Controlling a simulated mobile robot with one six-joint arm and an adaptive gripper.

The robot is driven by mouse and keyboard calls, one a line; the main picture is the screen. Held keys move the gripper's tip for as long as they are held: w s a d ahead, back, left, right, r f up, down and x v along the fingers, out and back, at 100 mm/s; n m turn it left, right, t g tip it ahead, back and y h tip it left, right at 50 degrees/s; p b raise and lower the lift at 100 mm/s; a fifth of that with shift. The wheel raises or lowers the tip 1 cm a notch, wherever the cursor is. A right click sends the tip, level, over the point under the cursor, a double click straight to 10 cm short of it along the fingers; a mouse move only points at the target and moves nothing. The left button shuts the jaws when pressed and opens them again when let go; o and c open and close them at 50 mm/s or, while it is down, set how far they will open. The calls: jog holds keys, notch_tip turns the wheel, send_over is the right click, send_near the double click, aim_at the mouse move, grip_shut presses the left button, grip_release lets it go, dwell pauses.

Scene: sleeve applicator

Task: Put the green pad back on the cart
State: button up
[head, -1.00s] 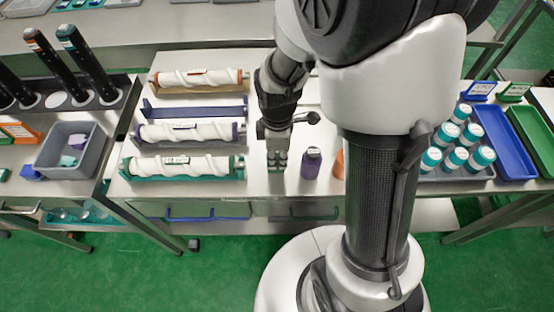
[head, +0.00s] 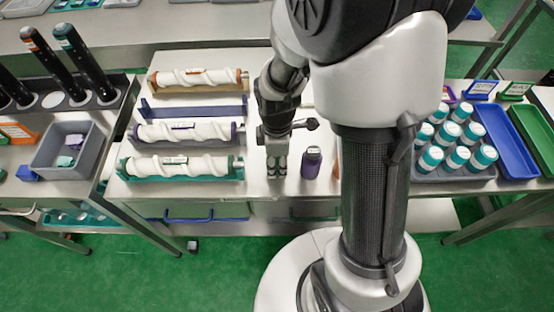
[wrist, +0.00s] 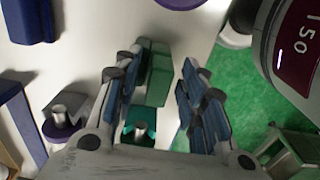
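The green pad (wrist: 157,76), a small dark green block, shows in the wrist view between the fingers of my gripper (wrist: 165,60), close to the left ones. A gap shows between it and the right fingers, so the gripper looks open. I cannot tell whether the pad touches the left fingers. In the head view my gripper (head: 277,176) points down over the front part of the metal cart (head: 258,196). The pad is not clear there.
A purple bottle (head: 312,163) stands just right of my gripper. A teal cradle (head: 130,172) with a white roller (head: 180,166) lies to the left, with more cradles behind it. A grey bin (head: 94,158) is farther left. The cart's front edge is close.

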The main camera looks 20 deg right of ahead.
jog(key=shift+r, duration=0.1)
jog(key=s+r+m+t+p, duration=0.1)
jog(key=s+r+m+p, duration=0.15)
jog(key=r, duration=0.75)
jog(key=s+r+m+t+p, duration=0.1)
jog(key=s+r+m+p, duration=0.15)
jog(key=r, duration=0.85)
jog(key=s+r+m+t, duration=0.2)
jog(key=s+r+m, duration=0.4)
jog(key=s+m, duration=0.3)
jog(key=shift+d+t, duration=0.15)
jog(key=shift+t, duration=0.15)
jog(key=shift+w, duration=0.1)
jog(key=shift+c, duration=0.5)
